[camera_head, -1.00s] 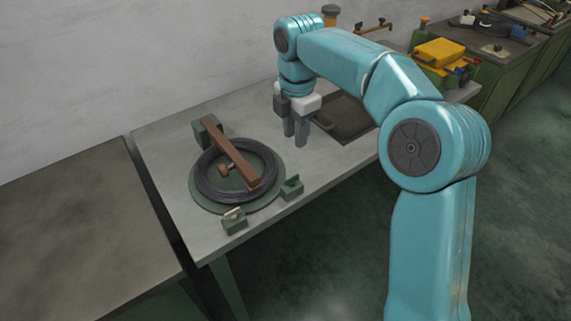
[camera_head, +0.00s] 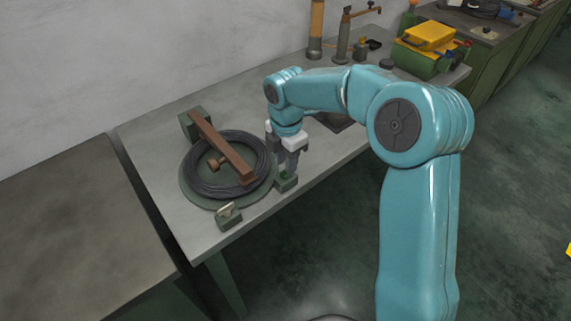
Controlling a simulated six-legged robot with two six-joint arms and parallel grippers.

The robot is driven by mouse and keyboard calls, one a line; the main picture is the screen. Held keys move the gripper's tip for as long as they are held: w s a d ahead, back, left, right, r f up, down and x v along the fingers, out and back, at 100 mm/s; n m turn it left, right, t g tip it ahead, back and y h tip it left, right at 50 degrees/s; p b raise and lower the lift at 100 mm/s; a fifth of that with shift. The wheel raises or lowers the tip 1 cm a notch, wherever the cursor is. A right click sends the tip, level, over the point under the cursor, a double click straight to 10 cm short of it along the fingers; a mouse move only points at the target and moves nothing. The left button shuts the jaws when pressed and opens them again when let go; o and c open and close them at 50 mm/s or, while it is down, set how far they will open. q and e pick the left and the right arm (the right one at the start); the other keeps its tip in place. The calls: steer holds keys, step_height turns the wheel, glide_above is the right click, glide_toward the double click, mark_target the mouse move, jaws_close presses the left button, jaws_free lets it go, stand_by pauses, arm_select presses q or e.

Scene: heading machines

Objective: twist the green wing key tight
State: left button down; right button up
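The green wing key (camera_head: 286,175) sits low on a small dark green block (camera_head: 287,184) at the front edge of the bench, right of the coil. Only a little of the key shows; my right gripper's fingers hide the rest. My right gripper (camera_head: 288,167) points down at the key, its fingertips right at it. I cannot tell whether the fingers are closed on it or only beside it. My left gripper is not in view.
A black wire coil (camera_head: 205,185) lies on a round green plate under a brown bar (camera_head: 222,150). A second small block (camera_head: 229,216) stands at the front edge. A yellow box (camera_head: 430,36) and an orange-brown cylinder (camera_head: 316,25) stand farther back.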

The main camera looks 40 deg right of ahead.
step_height(320, 180, down, 2)
steer(key=shift+w+d+f, duration=0.1)
steer(key=shift+w+d, duration=0.05)
steer(key=shift+f, duration=0.1)
jaws_close()
